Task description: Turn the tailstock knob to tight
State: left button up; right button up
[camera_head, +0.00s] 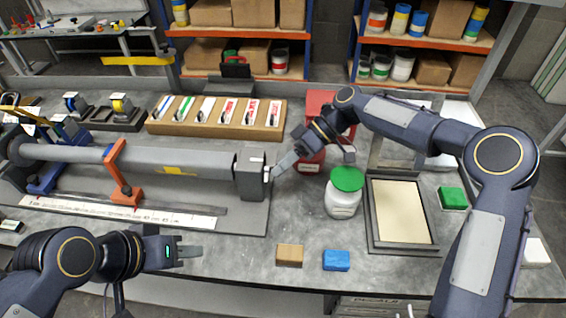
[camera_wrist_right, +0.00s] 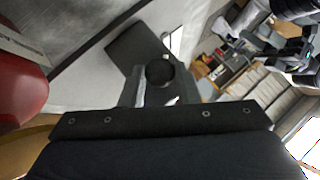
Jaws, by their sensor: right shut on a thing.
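The tailstock (camera_head: 251,178) is a dark grey block at the right end of a long grey tube lying on the bench. Its knob (camera_head: 267,174) is on the block's right face, mostly hidden by my fingers. In the right wrist view the knob (camera_wrist_right: 160,72) is a dark round piece between the fingers. My right gripper (camera_head: 275,171) reaches it from the right and is shut on it; it also shows in the right wrist view (camera_wrist_right: 159,88). My left gripper (camera_head: 198,252) is above the bench's front edge, away from the tailstock; its finger gap is not clear.
A white jar with a green lid (camera_head: 345,192) and a framed tray (camera_head: 402,212) stand right of the tailstock. A tan block (camera_head: 289,255) and blue block (camera_head: 336,260) lie in front. A wooden card rack (camera_head: 215,120) is behind. A ruler (camera_head: 120,213) lies before the tube.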

jog(key=o, duration=1)
jog(key=shift+c, duration=0.2)
jog(key=s+d+r+b, duration=0.1)
jog(key=s+r+b, duration=0.3)
jog(key=s+r, duration=0.9)
jog(key=shift+s+d, duration=0.25)
jog(key=shift+s, duration=0.2)
